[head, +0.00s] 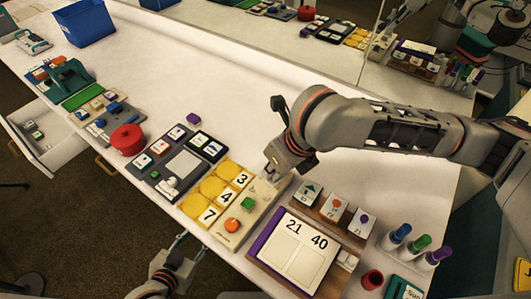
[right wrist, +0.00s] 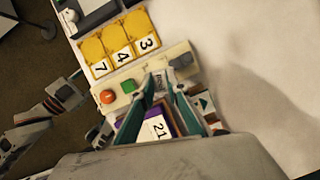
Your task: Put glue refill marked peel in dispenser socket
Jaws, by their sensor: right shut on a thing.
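My right gripper (head: 273,166) is low over the far end of a cream panel (head: 226,238). In the right wrist view the gripper (right wrist: 160,82) is shut on a small pale thing between its fingertips, largely hidden by the fingers. I cannot read a mark on it or tell if it touches the panel. The panel carries an orange round piece (head: 232,226), a green block (head: 247,203) and, in the wrist view, a dark grey piece (right wrist: 181,60). I cannot identify the dispenser socket for certain. My left gripper (head: 192,244) appears open and empty by the table's front edge.
Yellow number tiles (head: 221,187) lie left of the panel. A calendar board (head: 292,256), picture cards (head: 335,207) and markers (head: 419,243) stand right. A red round tub (head: 128,139), teal device (head: 68,78) and blue bin (head: 84,22) are left. The table's back middle is clear.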

